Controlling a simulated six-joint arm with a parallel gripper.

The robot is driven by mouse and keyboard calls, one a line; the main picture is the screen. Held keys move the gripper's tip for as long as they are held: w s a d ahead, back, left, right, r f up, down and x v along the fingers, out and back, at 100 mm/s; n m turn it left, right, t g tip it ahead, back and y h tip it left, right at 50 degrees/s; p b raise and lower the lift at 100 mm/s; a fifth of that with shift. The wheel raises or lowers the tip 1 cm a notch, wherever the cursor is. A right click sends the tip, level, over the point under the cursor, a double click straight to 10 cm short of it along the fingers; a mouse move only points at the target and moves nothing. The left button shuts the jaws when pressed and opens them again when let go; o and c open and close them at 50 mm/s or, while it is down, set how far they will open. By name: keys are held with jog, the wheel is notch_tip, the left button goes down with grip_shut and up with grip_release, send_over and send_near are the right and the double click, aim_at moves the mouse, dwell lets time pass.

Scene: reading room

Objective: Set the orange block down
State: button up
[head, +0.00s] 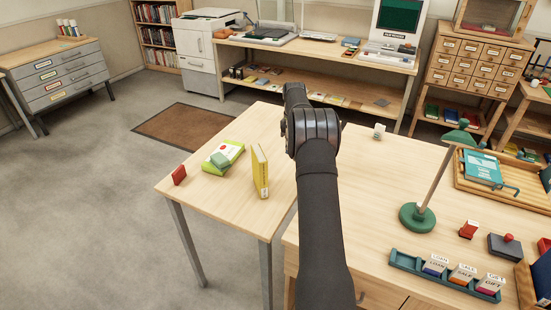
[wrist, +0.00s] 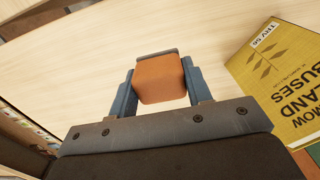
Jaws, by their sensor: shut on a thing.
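The orange block (wrist: 161,80) shows in the wrist view, held between the two blue-grey fingers of my gripper (wrist: 160,84). The pale wooden table top (wrist: 100,50) lies beyond it. I cannot tell whether the block touches the wood or hangs above it. A thin grey edge shows along the block's far side. In the head view my dark arm hides the gripper and the block.
A yellow book (wrist: 285,85) is right of my gripper; a yellow book (head: 260,172) stands upright in the head view. Left of it lie a green book (head: 233,150) and a red block (head: 179,175). A green lamp (head: 417,216) stands right of my arm.

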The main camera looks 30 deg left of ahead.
send_over(276, 163)
notch_tip(276, 163, down, 4)
jog(key=shift+a+f, duration=0.1)
jog(key=shift+f, duration=1.95)
jog(key=shift+f, duration=0.1)
jog(key=o, duration=1)
notch_tip(276, 163, up, 12)
